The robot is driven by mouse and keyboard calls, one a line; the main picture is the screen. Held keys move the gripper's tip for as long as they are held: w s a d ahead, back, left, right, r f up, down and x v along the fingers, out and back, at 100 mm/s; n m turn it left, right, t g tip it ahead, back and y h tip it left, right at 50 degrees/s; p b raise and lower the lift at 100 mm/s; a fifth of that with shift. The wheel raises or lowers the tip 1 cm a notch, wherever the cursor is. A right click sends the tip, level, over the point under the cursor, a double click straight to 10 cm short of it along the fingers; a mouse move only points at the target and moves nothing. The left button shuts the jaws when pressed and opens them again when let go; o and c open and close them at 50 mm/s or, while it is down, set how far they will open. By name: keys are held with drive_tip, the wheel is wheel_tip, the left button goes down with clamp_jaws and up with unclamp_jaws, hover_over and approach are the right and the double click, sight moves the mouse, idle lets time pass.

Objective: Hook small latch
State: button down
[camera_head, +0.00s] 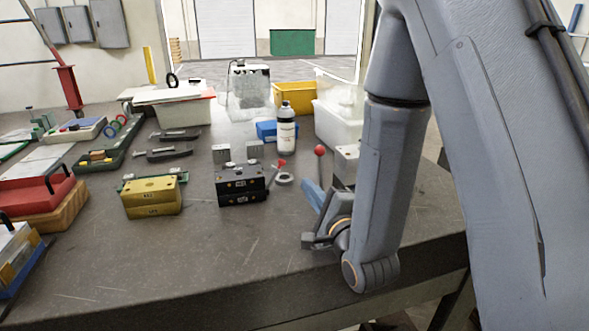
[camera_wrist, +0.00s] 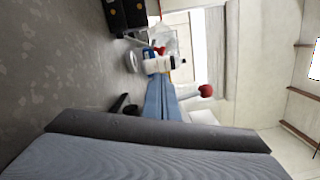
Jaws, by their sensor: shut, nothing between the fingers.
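A black mould base (camera_head: 240,187) with pale labels stands mid-table; part of a dark block (camera_wrist: 125,12) shows at the top of the wrist view. A yellow mould base (camera_head: 152,198) stands to its left. I cannot pick out the small latch for certain in either view. A red-knobbed lever (camera_head: 280,165) rises at the black base's right side. My gripper (camera_head: 308,184) is low over the table, right of the black base and apart from it. Its blue fingers (camera_wrist: 158,80) are closed together and empty.
A second red ball knob (camera_head: 319,150) stands close behind my gripper. A white bottle (camera_head: 286,135), a blue box (camera_head: 267,131) and a white bin (camera_head: 338,124) are behind. A metal ring (camera_head: 284,179) lies between base and gripper. The front table (camera_head: 190,265) is clear.

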sight(273, 176)
drive_tip(key=p+x, duration=0.1)
drive_tip(key=x, duration=0.9)
drive_tip(key=shift+a+f, duration=0.1)
drive_tip(key=shift+a, duration=0.15)
